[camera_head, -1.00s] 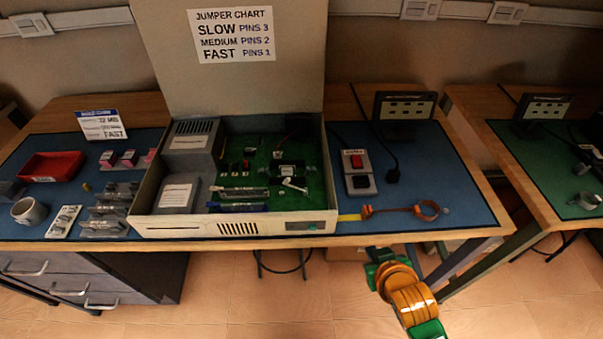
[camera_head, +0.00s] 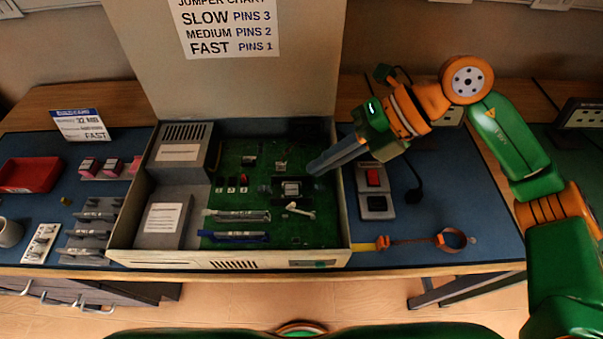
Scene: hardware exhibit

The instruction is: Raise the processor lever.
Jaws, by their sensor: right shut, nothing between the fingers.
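The processor socket (camera_head: 292,188) is a dark square with a light chip at its centre, on the green board (camera_head: 262,163) inside the open beige computer case (camera_head: 180,258). A small whitish lever-like piece (camera_head: 299,210) lies just below the socket; I cannot tell its exact angle. My right gripper (camera_head: 314,170) reaches in from the right over the case's right wall. Its grey fingers are shut and empty, with the tips close to the socket's upper right; I cannot tell whether they touch anything. My left gripper is out of view.
A switch box (camera_head: 373,178) and a wrist strap (camera_head: 452,240) lie right of the case. Grey parts (camera_head: 92,215), a red tray (camera_head: 30,174) and a mug (camera_head: 9,232) are at left. The case's raised lid (camera_head: 235,85) stands behind.

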